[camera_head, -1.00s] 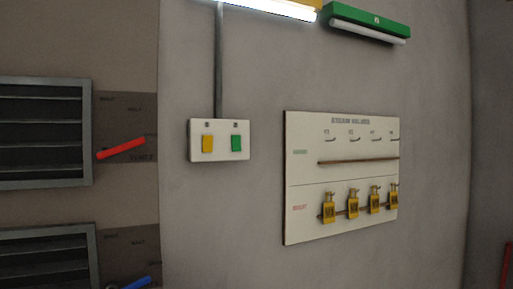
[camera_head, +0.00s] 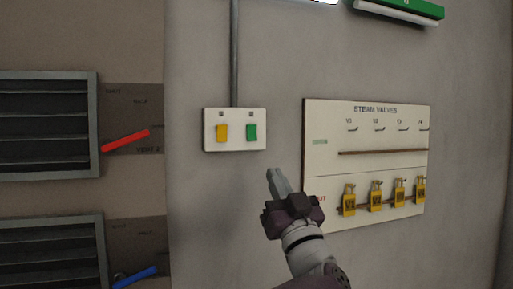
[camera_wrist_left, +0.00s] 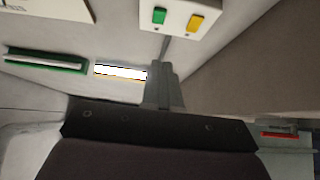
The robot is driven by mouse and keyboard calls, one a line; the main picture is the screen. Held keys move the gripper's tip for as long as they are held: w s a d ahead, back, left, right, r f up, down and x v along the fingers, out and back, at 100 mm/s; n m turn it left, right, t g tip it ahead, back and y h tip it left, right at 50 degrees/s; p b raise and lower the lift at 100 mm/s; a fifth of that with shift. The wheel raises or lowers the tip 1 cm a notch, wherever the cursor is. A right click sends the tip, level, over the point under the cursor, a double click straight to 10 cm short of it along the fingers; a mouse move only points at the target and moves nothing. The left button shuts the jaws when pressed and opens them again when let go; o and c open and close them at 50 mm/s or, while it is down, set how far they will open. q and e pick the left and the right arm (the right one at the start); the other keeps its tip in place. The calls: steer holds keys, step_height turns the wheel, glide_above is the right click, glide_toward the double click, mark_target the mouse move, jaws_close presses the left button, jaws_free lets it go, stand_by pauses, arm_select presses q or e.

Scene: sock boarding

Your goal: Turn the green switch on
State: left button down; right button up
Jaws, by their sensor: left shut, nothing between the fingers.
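The green switch (camera_head: 252,132) is a small rocker on a white switch plate (camera_head: 237,146) on the wall. It sits to the right of a yellow switch (camera_head: 222,132). My left gripper (camera_head: 273,173) is shut and empty, below and a little right of the plate, apart from it. In the left wrist view the shut fingers (camera_wrist_left: 164,70) point towards the plate, with the green switch (camera_wrist_left: 159,16) just beyond their tips and the yellow switch (camera_wrist_left: 195,22) to its right. My right gripper is not in view.
Louvred vents with a red lever (camera_head: 125,141) and a blue lever (camera_head: 135,277) are at left. A conduit (camera_head: 234,55) runs up from the plate. A green lamp (camera_head: 400,10) is above.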

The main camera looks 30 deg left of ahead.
mark_target(252, 135)
arm_select(q)
steer(key=p+x, duration=0.3)
steer(key=x, duration=0.1)
steer(key=w+f+p+x, duration=0.1)
steer(key=p+x, duration=0.2)
steer(key=x, duration=0.1)
steer(key=p+x, duration=0.4)
steer(key=shift+w+a+f, duration=0.1)
steer(key=shift+w+a, duration=0.1)
steer(key=shift+w, duration=0.05)
steer(key=shift+w+a+f, duration=0.35)
steer(key=shift+a, duration=0.15)
